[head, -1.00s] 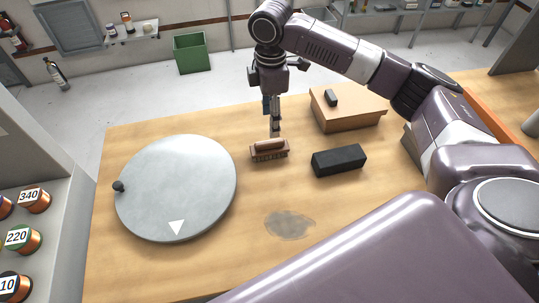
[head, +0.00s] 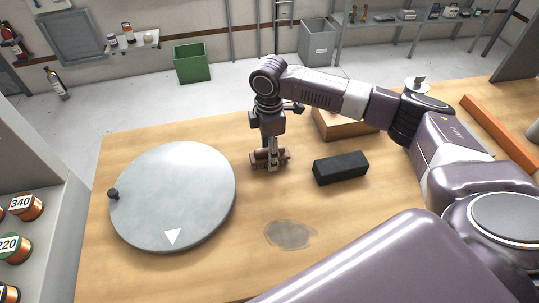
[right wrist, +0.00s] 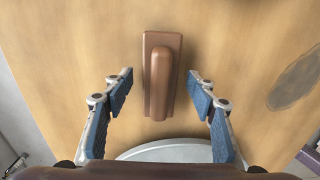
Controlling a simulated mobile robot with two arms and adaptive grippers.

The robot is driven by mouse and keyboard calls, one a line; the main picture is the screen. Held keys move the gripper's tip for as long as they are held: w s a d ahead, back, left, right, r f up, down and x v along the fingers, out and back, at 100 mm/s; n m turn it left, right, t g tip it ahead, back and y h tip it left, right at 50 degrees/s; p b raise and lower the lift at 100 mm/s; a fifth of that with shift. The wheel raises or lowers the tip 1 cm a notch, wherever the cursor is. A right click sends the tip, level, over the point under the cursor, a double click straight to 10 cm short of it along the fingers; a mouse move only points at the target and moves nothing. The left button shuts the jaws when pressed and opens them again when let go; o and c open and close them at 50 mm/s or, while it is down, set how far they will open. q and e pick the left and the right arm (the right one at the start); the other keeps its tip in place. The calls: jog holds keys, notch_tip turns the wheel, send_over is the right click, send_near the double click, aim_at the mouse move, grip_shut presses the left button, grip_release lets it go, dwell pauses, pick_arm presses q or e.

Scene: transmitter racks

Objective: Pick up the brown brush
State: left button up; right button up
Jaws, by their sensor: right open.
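The brown brush (head: 258,158) lies on the wooden table, right of the grey disc. The right wrist view shows the brush (right wrist: 162,75) from above: a rectangular block with a raised rounded grip along it. My right gripper (right wrist: 160,87) is open, its blue-padded fingers to the left and right of the brush with a gap on each side. In the head view the right gripper (head: 271,163) is down at the brush and hides its middle. I cannot tell whether it touches. My left gripper is not in view.
A black block (head: 340,167) lies on the table right of the brush. A brown box (head: 345,126) stands behind it, partly hidden by my right arm. The large grey disc (head: 172,195) has a black knob. A grey stain (head: 289,235) marks the front table surface.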

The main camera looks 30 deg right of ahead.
jog(key=c, duration=1.3)
jog(key=shift+r, duration=0.1)
notch_tip(320, 180, up, 20)
jog(key=shift+f+b, duration=0.1)
jog(key=shift+b, duration=0.2)
